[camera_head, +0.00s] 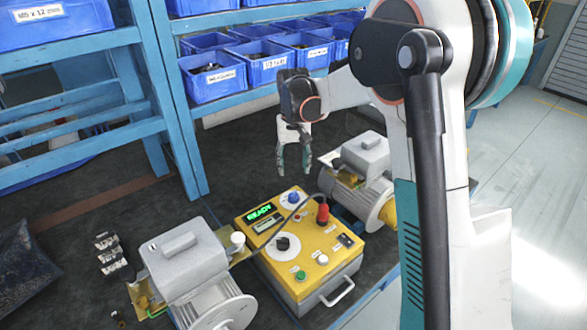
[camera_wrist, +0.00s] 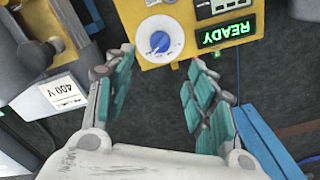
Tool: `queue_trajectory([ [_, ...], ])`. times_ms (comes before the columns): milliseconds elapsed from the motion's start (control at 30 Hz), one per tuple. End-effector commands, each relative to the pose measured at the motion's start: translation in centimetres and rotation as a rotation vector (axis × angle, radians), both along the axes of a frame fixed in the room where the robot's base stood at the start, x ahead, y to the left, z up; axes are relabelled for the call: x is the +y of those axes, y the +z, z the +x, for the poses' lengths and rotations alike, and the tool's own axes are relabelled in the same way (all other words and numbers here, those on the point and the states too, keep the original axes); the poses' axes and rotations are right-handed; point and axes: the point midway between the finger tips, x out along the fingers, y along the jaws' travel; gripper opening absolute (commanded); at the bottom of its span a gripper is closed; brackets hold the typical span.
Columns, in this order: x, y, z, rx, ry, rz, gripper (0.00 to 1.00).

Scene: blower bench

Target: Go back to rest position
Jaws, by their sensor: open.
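My gripper (camera_head: 294,168) hangs in the air above the dark bench top, behind the yellow control box, with its fingers pointing down. In the wrist view my gripper (camera_wrist: 160,95) has its two teal-padded fingers spread apart with nothing between them. The yellow control box (camera_head: 323,262) has a lit green READY display (camera_head: 260,212), a blue knob, a black knob, a red plug with a cable, and green and white buttons. In the wrist view the blue knob (camera_wrist: 160,42) and the READY display (camera_wrist: 226,32) lie beyond the fingertips.
A grey motor unit (camera_head: 188,262) stands left of the box and another (camera_head: 362,165) stands right of it, near my arm. Blue bins (camera_head: 213,78) fill the blue rack behind. Small dark parts (camera_head: 108,250) lie at left. Open floor (camera_head: 540,170) lies at right.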

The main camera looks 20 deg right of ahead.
Motion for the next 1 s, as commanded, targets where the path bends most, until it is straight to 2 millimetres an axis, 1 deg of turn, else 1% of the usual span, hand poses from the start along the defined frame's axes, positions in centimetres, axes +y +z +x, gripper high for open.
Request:
queue_trajectory([
  [333,0.0,0.0,0.0,0.0,0.0,0.0,0.5],
  [467,0.0,0.8,-0.6,-0.012,0.003,0.0,0.5],
  [567,0.0,2.3,-1.9,-0.038,0.009,-0.001,0.5],
  [667,0.0,4.3,-3.7,-0.078,0.018,0.0,0.5],
  [800,0.0,6.8,-6.7,-0.138,0.033,-0.002,0.5],
  [1000,0.0,9.6,-11.2,-0.222,0.052,-0.005,0.5],
])
